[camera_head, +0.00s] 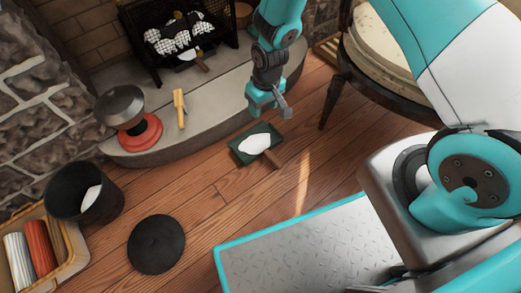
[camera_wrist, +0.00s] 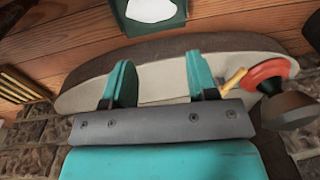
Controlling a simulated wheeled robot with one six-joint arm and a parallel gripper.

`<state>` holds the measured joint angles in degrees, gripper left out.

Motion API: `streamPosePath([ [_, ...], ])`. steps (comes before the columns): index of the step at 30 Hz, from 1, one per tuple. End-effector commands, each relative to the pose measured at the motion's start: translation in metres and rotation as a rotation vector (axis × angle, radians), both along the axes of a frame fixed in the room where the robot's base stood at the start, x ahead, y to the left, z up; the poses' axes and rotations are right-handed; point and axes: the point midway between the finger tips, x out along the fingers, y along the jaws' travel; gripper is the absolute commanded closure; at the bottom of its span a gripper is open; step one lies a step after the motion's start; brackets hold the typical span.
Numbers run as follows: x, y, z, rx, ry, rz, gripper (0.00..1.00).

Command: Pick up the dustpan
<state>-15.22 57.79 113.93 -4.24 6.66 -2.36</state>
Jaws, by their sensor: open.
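The dustpan (camera_head: 238,151) is a dark green tray with a brown handle, lying on the wooden floor in front of the hearth. A white patch or piece (camera_head: 255,143) lies in it. In the wrist view the dustpan (camera_wrist: 153,29) is at the top edge, partly cut off. My gripper (camera_head: 272,102) is above and behind the dustpan, over the hearth edge in the picture. In the wrist view my gripper (camera_wrist: 158,68) has its two teal fingers spread wide with nothing between them. The dustpan is apart from the fingers, and its handle is out of the wrist view.
The curved hearth (camera_head: 215,110) bears a red-based dark pot (camera_head: 122,105) and a yellow-handled brush (camera_head: 180,108). A fire basket (camera_head: 180,45) stands behind. A black bucket (camera_head: 75,198), round lid (camera_head: 156,244) and basket (camera_head: 73,245) are left; a round table (camera_head: 375,75) is right.

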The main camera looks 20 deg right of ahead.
Motion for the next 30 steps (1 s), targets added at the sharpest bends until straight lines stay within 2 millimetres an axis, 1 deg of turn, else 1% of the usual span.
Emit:
streamPosePath([
  [1, -0.004, -0.006, -0.034, -0.021, 0.010, -0.002, 0.47],
  [3, -0.007, -0.013, -0.063, -0.045, 0.010, -0.004, 0.47],
  [6, -0.011, -0.019, -0.089, -0.068, 0.008, -0.003, 0.47],
  [11, -0.014, -0.023, -0.116, -0.079, 0.007, -0.002, 0.47],
  [14, -0.015, -0.023, -0.138, -0.079, 0.007, -0.002, 0.47],
  [18, -0.015, -0.023, -0.172, -0.079, 0.008, -0.002, 0.47],
  [22, -0.015, -0.023, -0.200, -0.079, 0.009, -0.002, 0.47],
  [24, -0.015, -0.023, -0.211, -0.078, 0.008, -0.002, 0.47],
  [27, -0.015, -0.023, -0.222, -0.078, 0.008, -0.002, 0.47],
  [30, -0.015, -0.023, -0.225, -0.078, 0.007, -0.002, 0.47],
])
